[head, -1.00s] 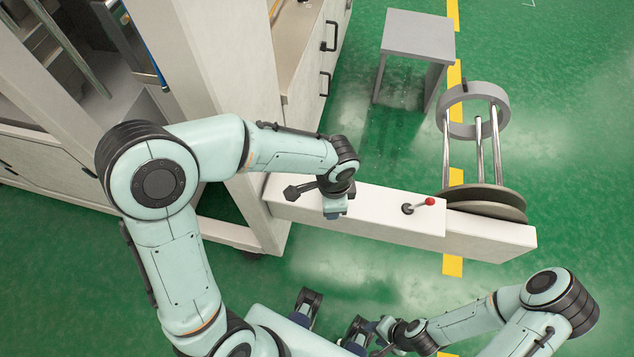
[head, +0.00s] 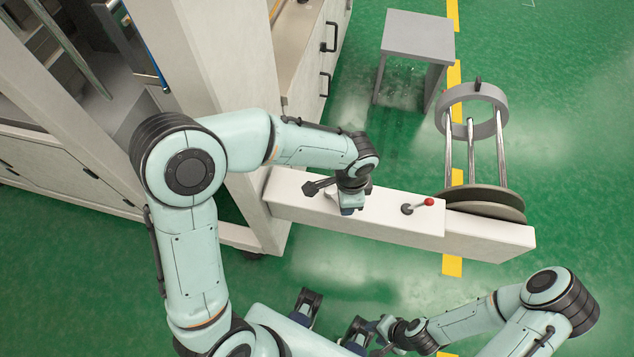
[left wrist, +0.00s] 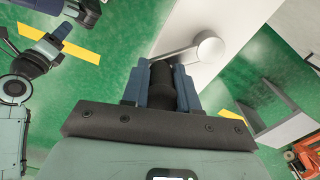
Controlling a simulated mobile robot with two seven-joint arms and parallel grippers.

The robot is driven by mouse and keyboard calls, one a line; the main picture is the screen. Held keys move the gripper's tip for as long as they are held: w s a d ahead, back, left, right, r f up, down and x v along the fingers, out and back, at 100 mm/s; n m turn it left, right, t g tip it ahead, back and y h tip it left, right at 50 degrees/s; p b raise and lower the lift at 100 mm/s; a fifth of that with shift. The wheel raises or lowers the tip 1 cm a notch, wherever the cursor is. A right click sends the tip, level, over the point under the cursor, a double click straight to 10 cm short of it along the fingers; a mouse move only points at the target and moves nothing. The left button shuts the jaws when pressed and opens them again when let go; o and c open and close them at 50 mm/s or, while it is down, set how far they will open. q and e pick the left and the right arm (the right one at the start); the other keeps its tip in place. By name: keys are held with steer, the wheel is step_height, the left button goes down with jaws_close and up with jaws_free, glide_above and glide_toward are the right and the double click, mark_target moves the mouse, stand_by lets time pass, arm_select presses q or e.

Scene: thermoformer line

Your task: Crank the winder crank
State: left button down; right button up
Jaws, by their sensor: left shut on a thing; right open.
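The winder crank shows in the left wrist view as a pale grey arm and round hub (left wrist: 208,48) beside the white beam, with a black handle (left wrist: 161,85). My left gripper (head: 350,210) is shut on that handle, its blue fingers on either side in the left wrist view (left wrist: 160,88). In the head view my gripper and wrist largely hide the crank. The winder reel, a grey ring (head: 472,92) on shiny rods above dark round discs (head: 485,200), stands at the beam's right end. My right gripper (head: 352,338) is open and empty at the bottom, away from the beam.
The white beam (head: 390,225) runs right from the machine frame (head: 225,75). A small lever with a red knob (head: 429,202) stands on it, right of my left gripper. A grey table (head: 417,35) stands behind. The green floor in front is partly clear.

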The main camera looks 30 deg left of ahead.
arm_select(q)
steer(key=shift+w+a+r, duration=0.1)
steer(key=shift+w, duration=0.3)
arm_select(e)
steer(key=shift+r, duration=0.1)
arm_select(q)
steer(key=shift+w+d+p, duration=0.2)
steer(key=shift+w+p, duration=0.2)
steer(key=shift+w, duration=0.7)
arm_select(e)
steer(key=shift+w+r, duration=0.25)
steer(key=shift+r, duration=0.25)
